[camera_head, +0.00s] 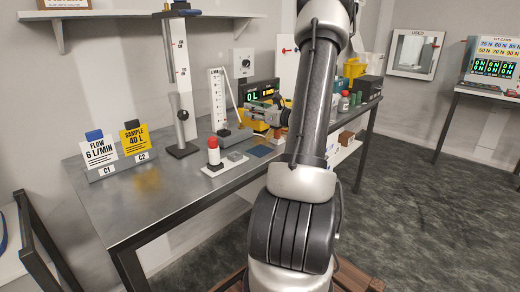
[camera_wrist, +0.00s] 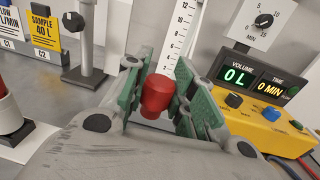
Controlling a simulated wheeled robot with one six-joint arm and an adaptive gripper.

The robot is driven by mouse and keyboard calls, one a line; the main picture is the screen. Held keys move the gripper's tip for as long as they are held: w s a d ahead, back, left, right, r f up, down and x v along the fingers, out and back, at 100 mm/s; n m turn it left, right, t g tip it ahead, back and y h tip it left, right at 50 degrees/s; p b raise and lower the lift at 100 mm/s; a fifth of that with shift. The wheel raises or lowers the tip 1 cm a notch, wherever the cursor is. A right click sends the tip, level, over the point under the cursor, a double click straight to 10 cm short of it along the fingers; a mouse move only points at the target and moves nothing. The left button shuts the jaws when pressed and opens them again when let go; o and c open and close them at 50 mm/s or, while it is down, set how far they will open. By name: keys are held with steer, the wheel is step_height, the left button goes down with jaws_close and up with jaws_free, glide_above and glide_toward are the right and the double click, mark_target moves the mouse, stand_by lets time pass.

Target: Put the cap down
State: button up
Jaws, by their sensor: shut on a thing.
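My gripper (camera_wrist: 158,78) is shut on a red cap (camera_wrist: 157,96), which sits between its green finger pads in the wrist view. The cap is held near the foot of a white scale (camera_wrist: 180,40). In the head view my gripper (camera_head: 254,113) is over the back of the bench (camera_head: 175,205), and the held cap is too small or hidden to make out there.
A yellow meter (camera_wrist: 265,125) reads 0 L and 0 MIN. A metal post (camera_head: 178,90) and sign cards (camera_head: 98,150) stand left. The bench's front left is clear.

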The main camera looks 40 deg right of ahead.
steer(key=f, duration=0.4)
steer(key=s+f+h, duration=0.1)
steer(key=f, duration=0.3)
steer(key=s+d+f+m+h, duration=0.1)
steer(key=f, duration=0.3)
steer(key=shift+s+f, duration=0.2)
steer(key=shift+f, duration=0.05)
steer(key=shift+f, duration=0.1)
steer(key=o, duration=0.7)
